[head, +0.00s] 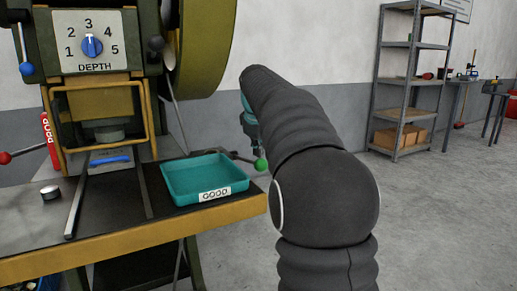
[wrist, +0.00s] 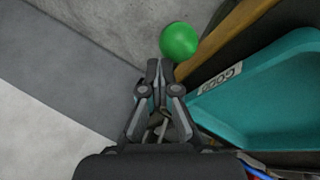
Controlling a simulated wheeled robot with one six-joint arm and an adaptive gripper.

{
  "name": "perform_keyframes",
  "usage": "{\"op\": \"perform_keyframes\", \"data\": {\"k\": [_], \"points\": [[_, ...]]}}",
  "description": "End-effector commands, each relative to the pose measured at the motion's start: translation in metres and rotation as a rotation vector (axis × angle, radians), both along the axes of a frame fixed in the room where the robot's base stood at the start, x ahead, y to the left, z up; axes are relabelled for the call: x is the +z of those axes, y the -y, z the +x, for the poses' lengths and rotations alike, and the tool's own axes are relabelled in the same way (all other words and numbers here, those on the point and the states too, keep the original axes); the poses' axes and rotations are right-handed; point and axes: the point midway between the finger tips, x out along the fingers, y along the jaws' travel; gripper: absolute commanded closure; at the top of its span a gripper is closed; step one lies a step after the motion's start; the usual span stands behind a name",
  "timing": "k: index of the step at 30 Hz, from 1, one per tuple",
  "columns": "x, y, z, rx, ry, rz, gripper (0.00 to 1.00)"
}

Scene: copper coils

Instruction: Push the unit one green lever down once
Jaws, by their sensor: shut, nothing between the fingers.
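The green lever ends in a round green knob (head: 261,165), at the right end of a dark arm that slopes slightly down to the right, beside the teal tray's right side. In the wrist view the green ball (wrist: 179,41) is large, just beyond and slightly right of my fingertips. My gripper (wrist: 157,72) is shut and empty, its fingers together. The tips look very close to the ball; I cannot tell whether they touch. In the head view my own arm hides most of the gripper, and its teal part shows just above the knob.
The teal GOOD tray (head: 218,198) sits on the bench close to the knob and right of my fingers in the wrist view. The press with its DEPTH dial (head: 92,46) stands left. A red-knobbed lever (head: 5,158) is far left. Open floor lies right, before a shelf (head: 412,80).

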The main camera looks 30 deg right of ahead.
Motion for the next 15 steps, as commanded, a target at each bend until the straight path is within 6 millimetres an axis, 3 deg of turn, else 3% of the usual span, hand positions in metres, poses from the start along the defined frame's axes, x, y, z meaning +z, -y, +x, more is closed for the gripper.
{"op": "perform_keyframes", "data": {"k": [15], "points": [[-0.0064, 0.0005, -0.0023, -0.001, -0.002, 0.000, 1.00]]}}
